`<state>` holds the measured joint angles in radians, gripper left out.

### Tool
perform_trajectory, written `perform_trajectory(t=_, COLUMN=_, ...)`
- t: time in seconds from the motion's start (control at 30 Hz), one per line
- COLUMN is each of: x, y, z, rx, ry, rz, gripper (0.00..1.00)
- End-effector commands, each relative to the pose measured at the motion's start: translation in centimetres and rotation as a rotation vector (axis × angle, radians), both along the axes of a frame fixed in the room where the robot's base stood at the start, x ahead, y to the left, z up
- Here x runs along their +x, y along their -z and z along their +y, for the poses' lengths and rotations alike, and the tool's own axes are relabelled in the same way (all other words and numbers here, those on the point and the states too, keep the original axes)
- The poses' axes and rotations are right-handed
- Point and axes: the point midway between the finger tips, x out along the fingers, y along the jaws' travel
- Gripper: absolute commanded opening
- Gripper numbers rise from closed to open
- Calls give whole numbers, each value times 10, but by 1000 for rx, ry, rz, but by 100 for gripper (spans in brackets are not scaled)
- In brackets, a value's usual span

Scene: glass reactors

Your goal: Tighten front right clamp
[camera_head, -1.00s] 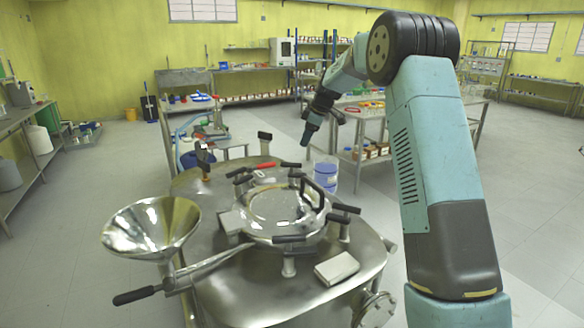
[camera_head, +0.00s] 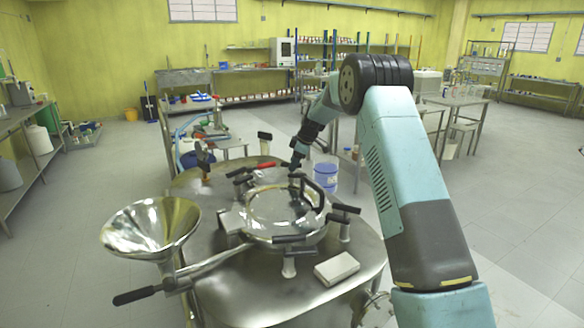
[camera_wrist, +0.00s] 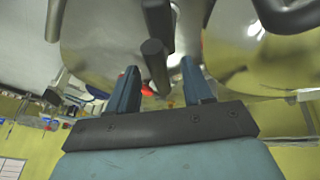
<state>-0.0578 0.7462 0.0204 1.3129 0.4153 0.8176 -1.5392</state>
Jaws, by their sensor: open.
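The reactor's round metal lid (camera_head: 270,210) has several clamps with black bar handles around its rim. One clamp handle (camera_head: 346,209) is at the lid's right and another (camera_head: 288,239) is at its front. I cannot tell for sure which is the front right clamp. My gripper (camera_head: 295,165) is at the lid's back right edge, pointing down. In the wrist view my gripper (camera_wrist: 160,84) is open, with two dark blue fingers apart. A dark handle end (camera_wrist: 155,60) shows between or just beyond the fingertips; contact cannot be told.
A raised black lid handle (camera_head: 313,191) stands close to my gripper. A steel funnel (camera_head: 150,228) is at the left of the reactor top. A pale box (camera_head: 337,268) lies at the front right. A blue bucket (camera_head: 325,177) stands behind. Floor to the right is clear.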

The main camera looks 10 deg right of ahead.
Motion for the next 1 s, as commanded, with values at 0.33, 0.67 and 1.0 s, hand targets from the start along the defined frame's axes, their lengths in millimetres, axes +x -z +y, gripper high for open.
perform_trajectory(t=0.33, x=7, y=23, z=9, rx=0, ry=-1, rz=0, gripper=50)
perform_trajectory(t=0.67, x=7, y=23, z=9, rx=0, ry=0, rz=-1, gripper=44)
perform_trajectory(t=1.0, x=8, y=22, z=8, rx=-1, ry=2, rz=-5, gripper=11)
